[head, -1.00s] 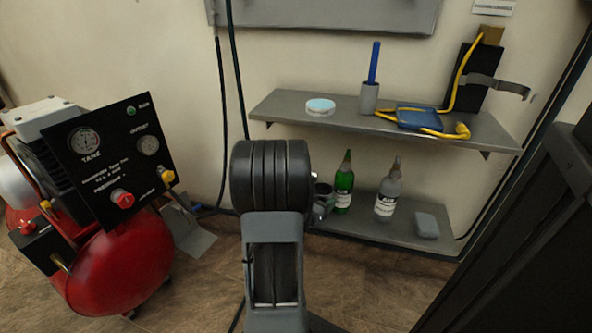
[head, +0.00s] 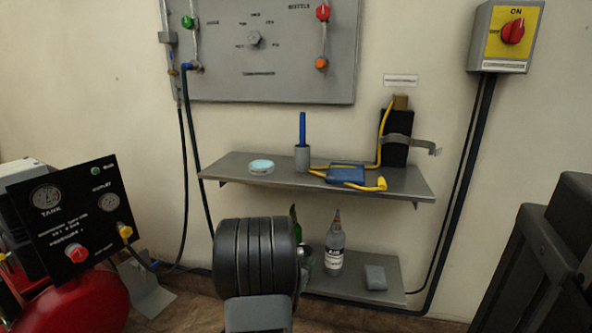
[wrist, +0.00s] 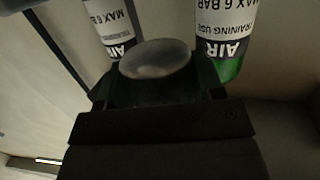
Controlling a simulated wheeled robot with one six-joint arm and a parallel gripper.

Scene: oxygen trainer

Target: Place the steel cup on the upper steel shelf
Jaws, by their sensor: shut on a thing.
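My gripper (wrist: 157,82) is shut on the steel cup (wrist: 155,60), whose round grey end shows between the dark fingers in the wrist view. In the head view my own arm hides most of the gripper and cup, in front of the lower shelf near the bottles. The upper steel shelf (head: 228,170) is on the wall, above and behind my arm. It carries a white-and-blue round tin (head: 261,167), a grey holder (head: 302,160) with a blue stick, and a blue pad (head: 346,173) with a yellow cord.
The lower shelf (head: 350,291) holds a clear bottle (head: 334,247), a partly hidden green bottle (wrist: 228,66) and a grey block (head: 375,277). A black box (head: 396,137) stands at the upper shelf's right back. The red compressor (head: 85,307) is at left. The upper shelf's left end and front strip are bare.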

